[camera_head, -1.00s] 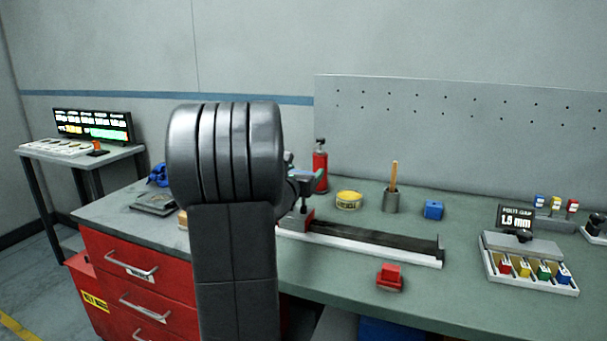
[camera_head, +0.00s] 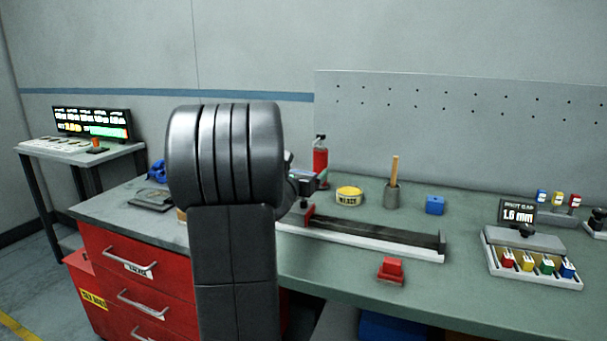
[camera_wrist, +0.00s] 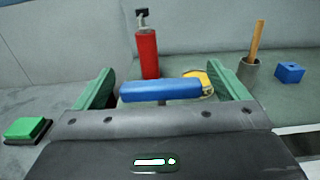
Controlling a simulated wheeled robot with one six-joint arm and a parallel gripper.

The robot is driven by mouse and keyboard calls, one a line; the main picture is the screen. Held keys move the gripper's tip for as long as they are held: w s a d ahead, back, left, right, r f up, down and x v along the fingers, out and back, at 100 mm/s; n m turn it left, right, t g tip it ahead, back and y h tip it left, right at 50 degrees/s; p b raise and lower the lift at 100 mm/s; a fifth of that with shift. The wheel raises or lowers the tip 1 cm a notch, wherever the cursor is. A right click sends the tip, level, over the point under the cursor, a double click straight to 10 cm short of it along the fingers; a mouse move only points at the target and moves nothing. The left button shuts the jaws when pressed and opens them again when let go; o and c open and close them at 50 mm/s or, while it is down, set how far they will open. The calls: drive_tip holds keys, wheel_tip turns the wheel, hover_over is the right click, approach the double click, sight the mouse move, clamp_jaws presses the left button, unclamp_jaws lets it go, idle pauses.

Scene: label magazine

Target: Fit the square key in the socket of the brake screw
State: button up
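My gripper (camera_wrist: 159,70) shows two green fingers set wide apart in the wrist view. A blue bar (camera_wrist: 160,91), which looks like the handle of the square key, lies crosswise between them. A gap shows between its right end and the right finger, so it does not look clamped. The key's lower part is hidden by my gripper body. In the head view my gripper (camera_head: 306,184) is partly behind my arm, just above a red block (camera_head: 299,214) at the left end of a dark rail (camera_head: 375,232). The screw's socket cannot be made out.
A red extinguisher (camera_head: 320,160), yellow tin (camera_head: 349,195), grey cup with a wooden handle (camera_head: 392,196) and blue block (camera_head: 435,205) stand behind the rail. A red piece (camera_head: 391,270) lies in front. A tray (camera_head: 535,275) of coloured pieces is at right.

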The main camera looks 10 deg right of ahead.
drive_tip(key=shift+s, duration=0.1)
drive_tip(key=b+v, duration=0.1)
drive_tip(key=v, duration=1.2)
drive_tip(key=shift+s+a+b, duration=0.25)
drive_tip(key=shift+b, duration=0.05)
drive_tip(key=p+x, duration=0.1)
drive_tip(key=x, duration=1.3)
drive_tip(key=shift+p, duration=0.35)
drive_tip(key=shift+s+r+p, duration=0.1)
drive_tip(key=shift+r+p, duration=0.2)
drive_tip(key=shift+r, duration=0.05)
drive_tip(key=shift+f, duration=0.1)
